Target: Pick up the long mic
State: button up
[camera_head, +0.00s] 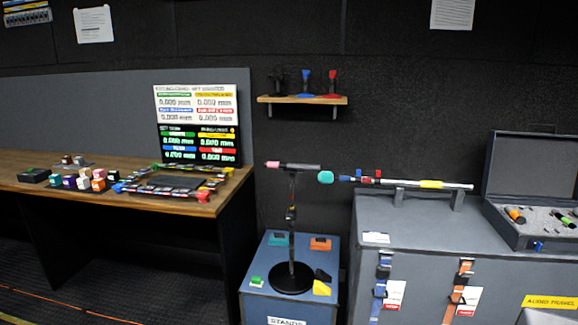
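A long, thin silver rod with a yellow band (431,184) lies level on a dark rest on top of the grey case at the right; blue and red pieces sit near its left end. A shorter dark microphone-like bar with a pink tip (292,166) sits across the top of a black stand (291,215) with a round base. A teal piece (325,177) shows between the two. I cannot tell for certain which one is the long mic. My gripper is not in view.
The stand is on a low blue-grey box (259,302) with small coloured blocks. The grey case (375,223) has hanging straps in front. An open foam-lined case (528,232) is at right. A wooden desk (150,205) with small items is at left. A wall shelf (302,99) is above.

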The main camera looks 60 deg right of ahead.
aim_at(270, 164)
jog(key=z, duration=0.25)
jog(key=i, duration=1.4)
jog(key=z, duration=0.4)
